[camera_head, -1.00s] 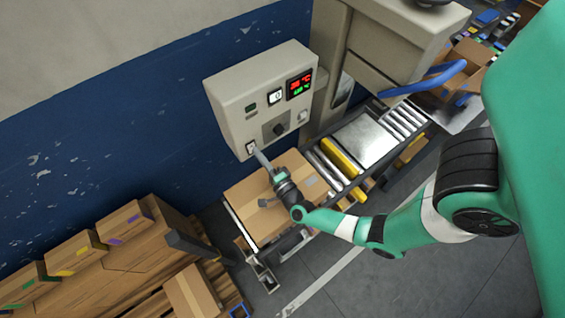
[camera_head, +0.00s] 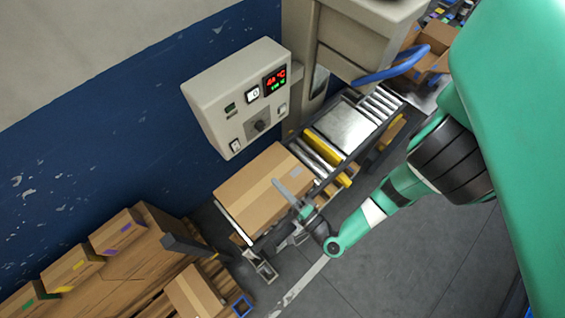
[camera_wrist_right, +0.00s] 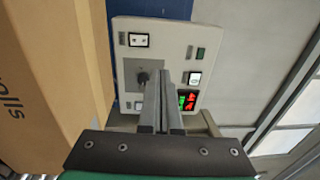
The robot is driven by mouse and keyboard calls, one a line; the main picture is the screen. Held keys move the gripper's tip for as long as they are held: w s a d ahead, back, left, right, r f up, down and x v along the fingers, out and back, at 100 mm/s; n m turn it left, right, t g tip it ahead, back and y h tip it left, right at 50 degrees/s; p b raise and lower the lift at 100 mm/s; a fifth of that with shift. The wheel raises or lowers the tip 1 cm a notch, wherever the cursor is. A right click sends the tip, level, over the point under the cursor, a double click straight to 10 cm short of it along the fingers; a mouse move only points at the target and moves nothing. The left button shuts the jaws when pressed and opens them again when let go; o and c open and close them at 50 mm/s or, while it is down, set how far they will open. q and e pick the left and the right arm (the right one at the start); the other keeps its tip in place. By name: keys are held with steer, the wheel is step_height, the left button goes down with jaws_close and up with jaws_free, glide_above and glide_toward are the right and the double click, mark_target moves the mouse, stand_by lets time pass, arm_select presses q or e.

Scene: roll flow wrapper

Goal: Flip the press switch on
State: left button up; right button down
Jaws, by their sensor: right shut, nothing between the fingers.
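A beige control panel (camera_head: 240,95) is mounted by the blue wall and also fills the upper middle of the right wrist view (camera_wrist_right: 120,70). A white-framed rocker switch (camera_head: 235,146) sits at its lower left; it also shows in the right wrist view (camera_wrist_right: 138,40). A second small switch (camera_head: 282,109) is at the panel's right side. I cannot tell which is the press switch, nor its position. My right gripper (camera_head: 277,184) is shut and empty, apart from the panel, over the cardboard box. My left gripper is not in view.
A large cardboard box (camera_head: 258,190) lies on the roller conveyor below the panel. The panel also has a black knob (camera_head: 261,126) and a lit red and green display (camera_head: 275,79). Stacked boxes (camera_head: 118,232) stand at lower left. Open floor lies at lower right.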

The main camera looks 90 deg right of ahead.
steer(key=v, duration=0.2)
steer(key=r+v, duration=0.1)
steer(key=v, duration=0.1)
steer(key=shift+s+a, duration=0.3)
steer(key=shift+s, duration=0.05)
steer(key=shift+d, duration=0.15)
stand_by(0.3)
